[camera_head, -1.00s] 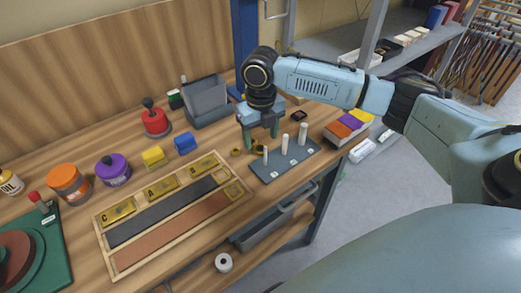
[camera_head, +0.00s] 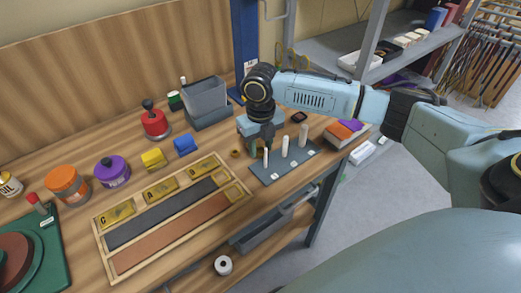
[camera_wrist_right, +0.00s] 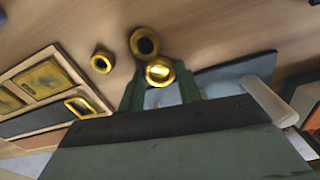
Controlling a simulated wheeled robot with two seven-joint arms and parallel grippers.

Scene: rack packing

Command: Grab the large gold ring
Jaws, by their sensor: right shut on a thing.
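In the head view my right gripper (camera_head: 262,147) is low over the bench, beside the blue-grey peg plate (camera_head: 283,170). In the right wrist view its green fingers (camera_wrist_right: 160,88) are shut on a gold ring (camera_wrist_right: 159,71), held between the tips. A second, wide gold ring (camera_wrist_right: 144,42) lies on the bench just beyond the fingertips. A smaller gold ring (camera_wrist_right: 102,62) lies to the left; it also shows in the head view (camera_head: 236,153). The held ring is mostly hidden by the gripper in the head view. My left gripper is not in view.
Three white pegs stand on the plate, one (camera_head: 265,158) close to my gripper. A wooden tray (camera_head: 112,262) with gold labels lies to the left. Yellow (camera_head: 153,158) and blue (camera_head: 185,145) blocks and a grey bin (camera_head: 207,110) stand behind. The bench's front edge is near the plate.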

